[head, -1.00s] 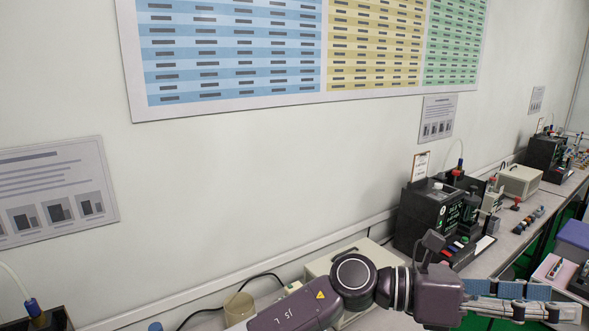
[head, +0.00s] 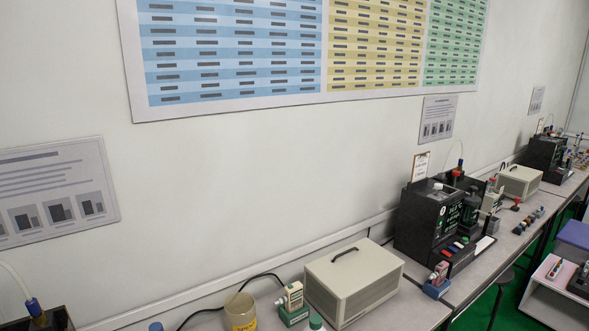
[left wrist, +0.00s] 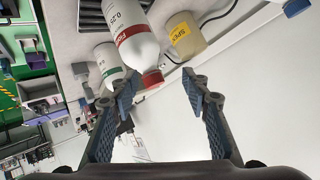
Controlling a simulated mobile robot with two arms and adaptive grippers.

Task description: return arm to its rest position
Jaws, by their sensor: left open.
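My left gripper (left wrist: 160,88) shows only in the left wrist view. Its two dark fingers with blue-grey pads are spread apart, with nothing clamped between them. A white bottle with a red band and red cap (left wrist: 132,32) lies beyond the fingertips in that view, its cap showing near the gap. I cannot tell how far it is from them. No arm of mine shows in the head view now. My right gripper is in neither view.
In the head view, a beige case (head: 352,290), a beaker with a yellow label (head: 241,312) and a small handheld tester in a blue holder (head: 437,281) stand on the bench. A black station (head: 430,222) is behind. A low white table (head: 553,300) is at right.

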